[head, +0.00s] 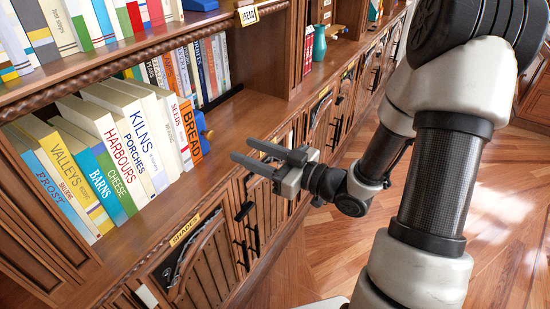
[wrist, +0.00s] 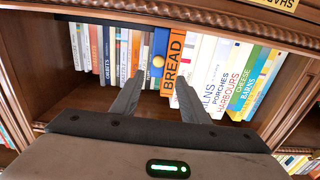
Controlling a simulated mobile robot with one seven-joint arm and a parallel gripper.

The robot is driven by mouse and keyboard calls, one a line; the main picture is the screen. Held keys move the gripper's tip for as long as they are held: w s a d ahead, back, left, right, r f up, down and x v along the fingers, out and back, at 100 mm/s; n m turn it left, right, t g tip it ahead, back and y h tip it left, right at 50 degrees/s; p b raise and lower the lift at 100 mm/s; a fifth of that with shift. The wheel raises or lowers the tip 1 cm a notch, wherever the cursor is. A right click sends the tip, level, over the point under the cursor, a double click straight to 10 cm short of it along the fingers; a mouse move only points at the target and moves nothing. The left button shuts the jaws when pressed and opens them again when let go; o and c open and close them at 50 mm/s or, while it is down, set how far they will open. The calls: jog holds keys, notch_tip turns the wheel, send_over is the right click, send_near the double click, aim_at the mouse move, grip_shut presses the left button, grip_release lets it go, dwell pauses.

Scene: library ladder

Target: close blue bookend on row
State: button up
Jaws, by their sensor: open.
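The blue bookend (head: 201,122) with a yellow knob stands on the shelf at the right end of the row of books (head: 112,140). It is beside the orange BREAD book (head: 190,132); I cannot tell whether they touch. In the wrist view the blue bookend (wrist: 160,44) is left of the BREAD book (wrist: 173,60), with its knob facing me. My gripper (head: 241,149) is open and empty in front of the shelf, apart from the books. In the wrist view my gripper's (wrist: 160,80) fingers point toward the bookend and the BREAD book.
More books (head: 190,72) stand farther along the same shelf, beyond the bookend. The shelf above (head: 130,48) holds another row. Wooden cabinet doors (head: 205,255) with dark handles lie below. A teal vase (head: 319,42) stands farther back. The wood floor on the right is clear.

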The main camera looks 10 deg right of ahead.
jog(key=v, duration=0.7)
jog(key=shift+p, duration=0.3)
jog(key=shift+s+d, duration=0.1)
